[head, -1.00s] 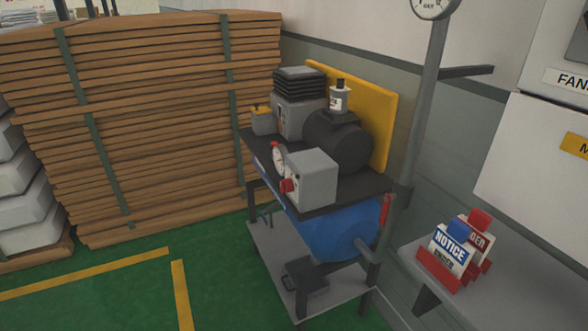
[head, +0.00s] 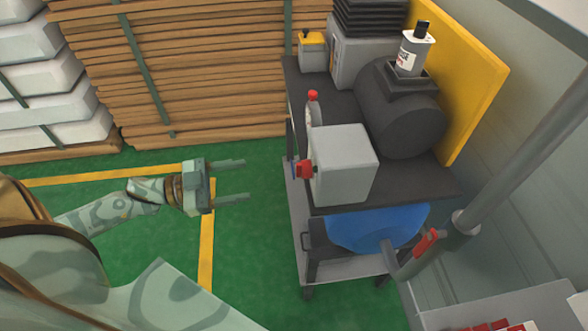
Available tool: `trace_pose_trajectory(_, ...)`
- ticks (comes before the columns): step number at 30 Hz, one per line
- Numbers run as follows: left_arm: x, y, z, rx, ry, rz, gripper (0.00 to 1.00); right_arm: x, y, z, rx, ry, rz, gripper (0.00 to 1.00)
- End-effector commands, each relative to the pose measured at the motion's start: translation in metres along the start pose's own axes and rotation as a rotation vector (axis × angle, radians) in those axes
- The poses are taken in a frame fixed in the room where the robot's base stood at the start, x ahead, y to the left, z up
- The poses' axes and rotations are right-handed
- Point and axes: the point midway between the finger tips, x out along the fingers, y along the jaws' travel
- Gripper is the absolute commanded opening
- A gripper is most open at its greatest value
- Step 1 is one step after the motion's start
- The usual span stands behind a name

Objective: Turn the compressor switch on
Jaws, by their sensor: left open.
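The compressor stands on a dark-topped cart to the right of centre. Its grey switch box (head: 345,168) sits at the near left edge of the cart top. A red switch knob (head: 304,170) sticks out of the box's left face. The blue tank (head: 378,226) hangs under the top. My left gripper (head: 246,180) is open and empty, its two fingers pointing right at the knob, with a gap between. My right gripper is not in view.
The dark motor cylinder (head: 400,112) and a yellow panel (head: 474,85) are behind the box. A grey pipe (head: 520,140) slants at the right, with a red valve handle (head: 426,242) near its foot. Stacked boards (head: 200,70) stand behind. The green floor is clear left of the cart.

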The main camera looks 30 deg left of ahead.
Motion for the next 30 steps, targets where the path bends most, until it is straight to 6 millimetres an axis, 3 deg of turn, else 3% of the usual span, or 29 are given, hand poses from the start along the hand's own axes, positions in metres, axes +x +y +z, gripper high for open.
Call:
trace_pose_trajectory(9, 0.082, -0.002, 0.001, 0.002, 0.003, -0.004, 0.60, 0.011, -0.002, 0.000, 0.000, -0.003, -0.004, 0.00)
trace_pose_trajectory(15, 0.116, -0.002, 0.001, 0.000, 0.000, -0.005, 0.60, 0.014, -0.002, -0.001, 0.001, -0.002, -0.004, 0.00)
trace_pose_trajectory(21, 0.128, -0.002, 0.001, 0.001, -0.001, -0.006, 0.60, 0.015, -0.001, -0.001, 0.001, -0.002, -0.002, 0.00)
trace_pose_trajectory(28, 0.128, -0.001, 0.001, 0.000, -0.002, -0.006, 0.60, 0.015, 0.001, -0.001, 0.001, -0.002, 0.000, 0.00)
trace_pose_trajectory(30, 0.128, -0.001, 0.001, 0.000, -0.002, -0.006, 0.43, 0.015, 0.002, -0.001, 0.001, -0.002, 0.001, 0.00)
